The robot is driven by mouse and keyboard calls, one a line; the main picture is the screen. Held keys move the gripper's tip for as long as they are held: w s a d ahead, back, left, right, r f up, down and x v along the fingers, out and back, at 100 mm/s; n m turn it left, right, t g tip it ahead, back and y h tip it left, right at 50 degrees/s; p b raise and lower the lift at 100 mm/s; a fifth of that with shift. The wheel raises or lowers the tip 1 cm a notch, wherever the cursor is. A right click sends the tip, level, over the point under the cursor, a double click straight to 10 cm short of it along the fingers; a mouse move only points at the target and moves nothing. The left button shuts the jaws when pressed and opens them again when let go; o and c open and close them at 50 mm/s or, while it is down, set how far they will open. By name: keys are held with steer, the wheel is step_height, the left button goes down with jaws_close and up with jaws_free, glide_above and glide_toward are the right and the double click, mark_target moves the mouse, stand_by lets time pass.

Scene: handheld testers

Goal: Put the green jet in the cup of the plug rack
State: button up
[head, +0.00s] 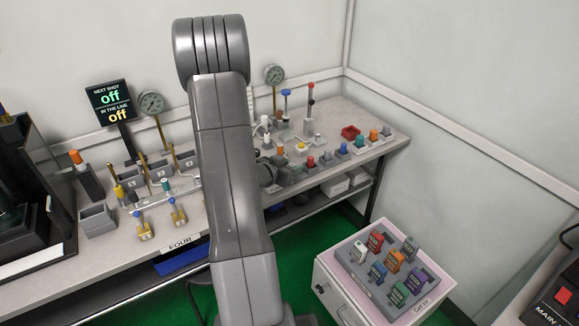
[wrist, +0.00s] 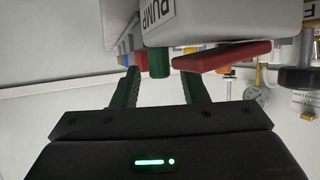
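A short green cylinder, seemingly the green jet (wrist: 158,62), shows in the wrist view beside a pale body labelled PUMP (wrist: 205,20). My gripper (wrist: 158,72) is open, its two dark green fingers apart on either side of the cylinder in the picture. I see no finger touching it, and cannot tell the depth between them. In the head view my arm hides the fingers and this cylinder. A row of coloured plugs in grey holders, possibly the plug rack (head: 327,161), runs along the bench's right front. I cannot pick out its cup for certain.
A red bar (wrist: 222,55) lies right of the green cylinder, close to the right finger. The bench (head: 385,150) holds gauges, tall posts and a red dish (head: 350,132). A cart (head: 345,290) with coloured cartridges stands front right. Green floor is clear between them.

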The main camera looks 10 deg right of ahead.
steer(key=shift+r, duration=0.2)
steer(key=p+v, duration=0.1)
steer(key=v, duration=1.1)
